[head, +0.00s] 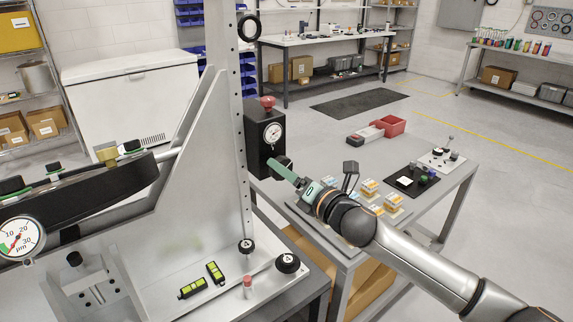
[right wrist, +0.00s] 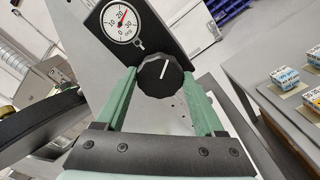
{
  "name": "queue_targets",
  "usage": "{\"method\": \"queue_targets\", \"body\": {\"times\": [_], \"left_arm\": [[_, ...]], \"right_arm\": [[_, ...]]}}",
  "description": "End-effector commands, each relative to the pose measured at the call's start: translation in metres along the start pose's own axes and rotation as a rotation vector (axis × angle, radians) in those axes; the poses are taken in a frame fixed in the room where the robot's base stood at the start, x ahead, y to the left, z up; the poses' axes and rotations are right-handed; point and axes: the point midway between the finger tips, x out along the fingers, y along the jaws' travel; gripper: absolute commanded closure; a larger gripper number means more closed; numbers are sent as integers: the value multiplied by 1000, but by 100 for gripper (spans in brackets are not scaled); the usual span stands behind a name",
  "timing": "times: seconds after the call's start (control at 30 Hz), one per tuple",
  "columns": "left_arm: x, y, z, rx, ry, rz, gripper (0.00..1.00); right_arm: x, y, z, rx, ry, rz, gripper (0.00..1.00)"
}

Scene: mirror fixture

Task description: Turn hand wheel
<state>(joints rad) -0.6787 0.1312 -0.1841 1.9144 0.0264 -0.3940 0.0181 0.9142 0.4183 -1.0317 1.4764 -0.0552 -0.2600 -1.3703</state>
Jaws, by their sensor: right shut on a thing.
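The hand wheel (right wrist: 160,76) is a black ribbed knob with a white line on its face, pointing up and slightly right in the right wrist view. In the head view it is a dark disc (head: 284,161) on the black box (head: 256,148), partly hidden by my fingers. My right gripper (head: 283,171), with green fingers, is shut on the hand wheel, one finger on each side of its rim. A round white gauge (head: 273,133) sits above the wheel; in the right wrist view (right wrist: 124,20) its red needle points up and right. My left gripper is not in view.
A perforated upright (head: 240,120) stands just left of the box. A large dial gauge (head: 20,238) hangs under the dark curved mirror part at left. Two black knobs and yellow-black levels (head: 193,288) lie on the plate below. A side table (head: 440,190) with small boxes lies right.

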Motion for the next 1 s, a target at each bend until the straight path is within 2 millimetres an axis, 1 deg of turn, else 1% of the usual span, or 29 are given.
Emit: {"method": "queue_targets", "body": {"times": [0.03,0.33,1.0], "left_arm": [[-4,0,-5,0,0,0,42],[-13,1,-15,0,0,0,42],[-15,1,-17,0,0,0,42]], "right_arm": [[0,2,1,49,1,-2,85],[0,1,1,334,0,-1,85],[0,0,-1,970,0,0,85]]}}
